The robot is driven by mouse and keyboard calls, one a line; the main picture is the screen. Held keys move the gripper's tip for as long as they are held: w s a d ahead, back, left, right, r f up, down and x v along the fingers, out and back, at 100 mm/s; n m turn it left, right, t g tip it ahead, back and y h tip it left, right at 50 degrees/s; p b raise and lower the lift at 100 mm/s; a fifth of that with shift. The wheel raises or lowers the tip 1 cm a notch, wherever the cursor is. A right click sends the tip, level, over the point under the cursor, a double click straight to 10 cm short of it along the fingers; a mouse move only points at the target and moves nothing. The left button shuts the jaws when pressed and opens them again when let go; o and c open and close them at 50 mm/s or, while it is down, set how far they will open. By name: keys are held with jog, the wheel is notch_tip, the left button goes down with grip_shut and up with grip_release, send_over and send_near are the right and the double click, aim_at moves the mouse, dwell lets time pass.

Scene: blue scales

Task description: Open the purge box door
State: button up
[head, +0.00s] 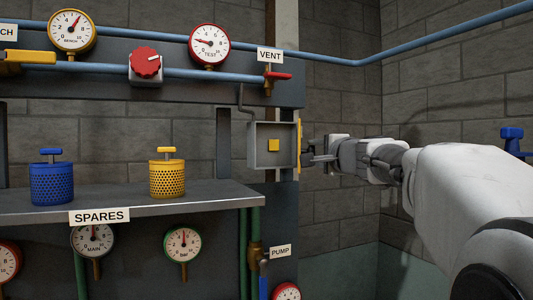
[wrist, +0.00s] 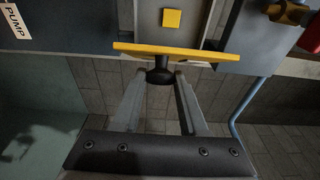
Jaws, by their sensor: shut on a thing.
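The purge box (head: 270,166) is a grey box on the panel below the VENT label. Its front is open, and a small yellow square (head: 274,145) shows inside; the square also shows in the wrist view (wrist: 171,18). The yellow door (head: 299,144) stands swung out at the box's right side, seen nearly edge-on. In the wrist view the door (wrist: 205,54) is a yellow strip across the top, with a dark round knob (wrist: 160,76) on its near face. My gripper (head: 309,158) has its fingers on both sides of the knob, shut on it.
A shelf (head: 130,202) labelled SPARES holds a blue canister (head: 51,183) and a yellow canister (head: 167,178), left of the box. A red-handled vent valve (head: 270,80) is above the box. The wall right of the panel is mostly clear around my arm.

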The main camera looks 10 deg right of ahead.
grip_shut()
dwell(0.8)
jog(key=shift+d, duration=0.15)
